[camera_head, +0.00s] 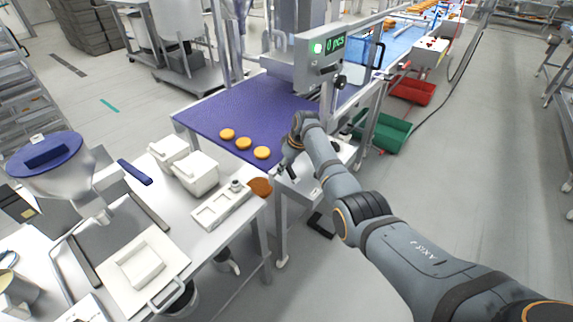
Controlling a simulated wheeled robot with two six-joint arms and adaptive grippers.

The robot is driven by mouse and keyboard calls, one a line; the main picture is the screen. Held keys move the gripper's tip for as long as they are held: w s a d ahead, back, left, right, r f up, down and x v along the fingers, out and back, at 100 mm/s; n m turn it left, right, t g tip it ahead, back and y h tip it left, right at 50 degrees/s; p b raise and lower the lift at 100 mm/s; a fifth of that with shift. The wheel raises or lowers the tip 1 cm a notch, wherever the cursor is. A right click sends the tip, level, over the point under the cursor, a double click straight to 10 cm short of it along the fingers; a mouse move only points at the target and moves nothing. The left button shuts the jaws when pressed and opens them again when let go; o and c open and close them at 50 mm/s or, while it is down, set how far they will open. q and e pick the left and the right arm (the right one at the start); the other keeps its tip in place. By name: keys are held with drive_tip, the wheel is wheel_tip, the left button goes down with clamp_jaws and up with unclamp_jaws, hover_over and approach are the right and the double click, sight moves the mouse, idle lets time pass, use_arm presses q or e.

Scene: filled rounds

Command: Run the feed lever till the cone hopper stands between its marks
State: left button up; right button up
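The cone hopper (65,182) stands at the left, a grey metal cone with a blue rim and a dark blue bar lying across its top. Its fill level and its marks cannot be made out. A blue-handled lever (135,172) sticks out to the right of the hopper; I take it to be the feed lever. My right gripper (287,171) points down over a small metal stand right of the white table, well apart from lever and hopper. It is small and partly hidden by its own wrist, so its opening is unclear. My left gripper is out of view.
A purple conveyor belt (205,112) carries three yellow-orange rounds (244,143) in front of a counter display reading 0 pcs (335,43). White tubs (195,176) and a flat white tray (178,249) sit on the near table. Green (382,134) and red (412,91) crates are on the right.

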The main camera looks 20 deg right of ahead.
sight(295, 176)
drive_tip(key=v, duration=1.2)
idle(0.6)
